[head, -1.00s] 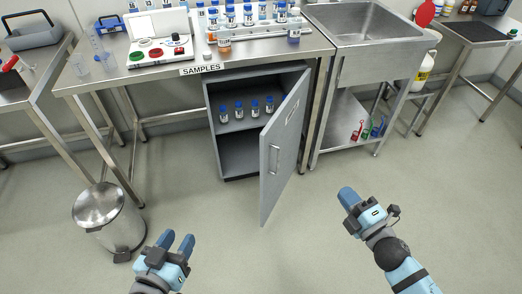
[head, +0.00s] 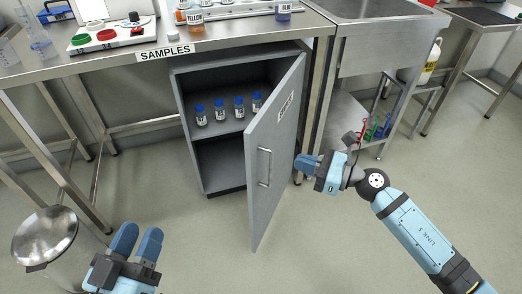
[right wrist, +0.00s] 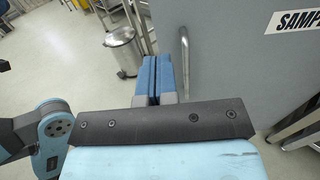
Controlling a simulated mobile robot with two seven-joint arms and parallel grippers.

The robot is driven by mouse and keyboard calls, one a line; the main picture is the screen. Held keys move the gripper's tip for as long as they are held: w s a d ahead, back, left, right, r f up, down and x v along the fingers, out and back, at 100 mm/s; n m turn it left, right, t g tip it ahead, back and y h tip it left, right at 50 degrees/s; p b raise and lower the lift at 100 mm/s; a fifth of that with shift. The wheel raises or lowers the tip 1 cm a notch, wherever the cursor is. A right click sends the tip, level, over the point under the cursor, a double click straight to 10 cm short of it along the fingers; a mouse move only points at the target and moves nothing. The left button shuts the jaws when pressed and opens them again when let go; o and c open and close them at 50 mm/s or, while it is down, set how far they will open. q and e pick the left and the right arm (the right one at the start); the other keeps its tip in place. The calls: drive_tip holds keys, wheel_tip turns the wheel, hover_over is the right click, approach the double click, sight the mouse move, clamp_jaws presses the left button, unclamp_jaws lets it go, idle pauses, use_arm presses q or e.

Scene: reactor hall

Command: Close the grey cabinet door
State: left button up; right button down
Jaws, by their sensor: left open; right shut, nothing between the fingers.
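The grey cabinet (head: 180,95) stands under the steel table, its door (head: 277,150) wide open, hinged on the right and swung out toward me. The door has a bar handle (head: 264,167) and a label on its face. Several blue-capped vials (head: 219,112) stand on the cabinet's shelf. My right gripper (head: 300,168) is shut and empty, just right of the door. In the right wrist view its shut fingers (right wrist: 158,75) are beside the door's handle (right wrist: 184,62); whether they touch the door I cannot tell. My left gripper (head: 137,243) is open and empty, low at the left, away from the door.
A steel pedal bin (head: 45,236) stands on the floor at the left. A steel sink unit (head: 365,50) with a lower shelf is right of the cabinet. The floor in front of the cabinet is clear.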

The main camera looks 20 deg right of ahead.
sight(253, 147)
drive_tip(key=b+x, duration=0.1)
drive_tip(key=x, duration=0.9)
drive_tip(key=shift+w+a, duration=0.25)
use_arm(q)
drive_tip(key=shift+w+f+g, duration=0.1)
drive_tip(key=shift+f+g, duration=0.2)
drive_tip(key=shift+f, duration=0.55)
use_arm(e)
drive_tip(key=shift+a, duration=0.1)
use_arm(q)
drive_tip(key=shift+r, duration=0.15)
